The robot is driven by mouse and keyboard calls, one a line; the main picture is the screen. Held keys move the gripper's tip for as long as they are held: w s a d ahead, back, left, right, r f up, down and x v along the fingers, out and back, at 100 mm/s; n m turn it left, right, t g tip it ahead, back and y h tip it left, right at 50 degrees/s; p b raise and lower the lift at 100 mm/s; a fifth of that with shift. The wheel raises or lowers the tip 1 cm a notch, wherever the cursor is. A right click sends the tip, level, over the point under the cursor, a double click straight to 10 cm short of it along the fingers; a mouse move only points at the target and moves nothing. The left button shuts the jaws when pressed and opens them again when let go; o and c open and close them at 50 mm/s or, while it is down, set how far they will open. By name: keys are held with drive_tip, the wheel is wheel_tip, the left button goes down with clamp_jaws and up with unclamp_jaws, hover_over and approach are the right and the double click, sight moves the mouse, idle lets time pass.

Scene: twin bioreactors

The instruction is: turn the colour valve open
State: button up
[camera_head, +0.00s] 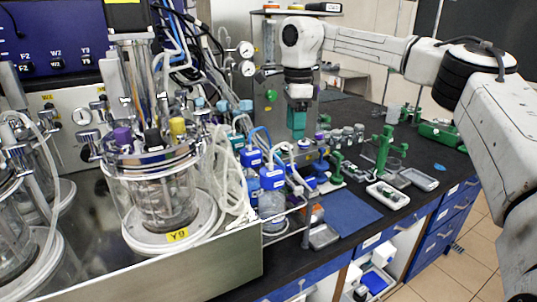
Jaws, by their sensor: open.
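I cannot tell for sure which part is the colour valve. Candidates are the blue valve-like blocks (272,178) with blue tubing, at the front of the bench beside the near bioreactor (165,195), and the purple (123,136) and yellow (177,127) caps on its lid. My gripper (297,124) points down from the arm's end, above and behind the blue blocks and apart from them. It is open, with teal-green at its lower end. Its fingertips are small, and I see nothing clearly held.
A second bioreactor (12,250) is cut off at the left. Clear looped tubing (228,175) hangs beside the near one. Green stands (384,150) and a white tray (388,195) stand to the right. A blue mat (350,212) lies bare on the black bench.

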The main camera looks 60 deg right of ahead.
sight(291, 165)
drive_tip(key=f, duration=0.7)
drive_tip(key=f+p, duration=0.1)
drive_tip(key=f, duration=0.2)
drive_tip(key=shift+w+d+f, duration=0.1)
drive_tip(key=shift+w+f, duration=0.25)
drive_tip(key=shift+c, duration=0.2)
drive_tip(key=c, duration=1)
